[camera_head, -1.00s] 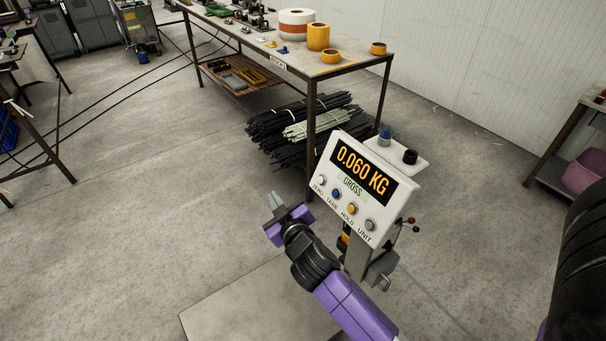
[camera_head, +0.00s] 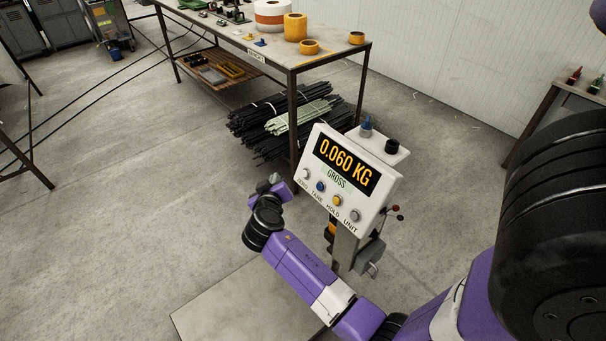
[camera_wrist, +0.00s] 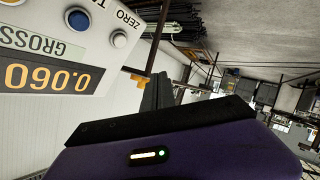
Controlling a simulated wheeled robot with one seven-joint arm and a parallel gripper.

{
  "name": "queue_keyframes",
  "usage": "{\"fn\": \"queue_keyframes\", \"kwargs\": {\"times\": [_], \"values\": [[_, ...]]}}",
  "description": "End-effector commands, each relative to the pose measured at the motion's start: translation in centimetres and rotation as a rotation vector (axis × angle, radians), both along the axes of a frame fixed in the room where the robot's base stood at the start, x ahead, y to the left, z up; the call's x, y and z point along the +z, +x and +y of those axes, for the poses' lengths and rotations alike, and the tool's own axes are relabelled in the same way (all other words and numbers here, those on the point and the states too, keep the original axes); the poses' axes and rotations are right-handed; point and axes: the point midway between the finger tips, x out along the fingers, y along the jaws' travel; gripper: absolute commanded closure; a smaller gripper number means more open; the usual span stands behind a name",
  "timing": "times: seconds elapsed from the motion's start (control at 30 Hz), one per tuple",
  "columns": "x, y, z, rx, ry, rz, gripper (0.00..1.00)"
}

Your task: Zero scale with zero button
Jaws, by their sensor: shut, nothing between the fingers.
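The scale's white head (camera_head: 350,185) stands on a post, and its display (camera_head: 346,163) reads 0.060 KG with GROSS below. The grey-white zero button (camera_head: 306,173) is the leftmost in the row, above the label ZERO. It also shows in the wrist view, where the zero button (camera_wrist: 119,38) stands clear of my fingers. My gripper (camera_head: 275,179) is shut and empty, just left of the panel's left edge and slightly lower than the zero button. In the wrist view its dark fingers (camera_wrist: 157,91) are together, apart from the panel. The fingertips are small and partly unclear in the head view.
The blue tare button (camera_head: 320,186), yellow hold button (camera_head: 336,200) and grey unit button (camera_head: 355,215) sit beside zero. The bare scale platform (camera_head: 235,305) lies below my arm. A workbench (camera_head: 275,52) with tape rolls and bundled rods (camera_head: 285,120) stands behind.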

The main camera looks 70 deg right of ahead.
Motion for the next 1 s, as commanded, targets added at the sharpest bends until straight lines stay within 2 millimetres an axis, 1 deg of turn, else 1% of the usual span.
{"fn": "queue_keyframes", "kwargs": {"times": [0.17, 0.6, 0.8, 1.0], "values": [[-0.7, -0.8, -1.2, -0.002, 0.0, 0.002, 1.0], [-3.2, -3.4, -5.4, -0.002, 0.001, 0.001, 1.0], [-3.6, -4.0, -6.4, -0.001, 0.0, 0.001, 1.0], [-3.7, -4.1, -6.6, 0.0, 0.0, 0.0, 1.0]]}}
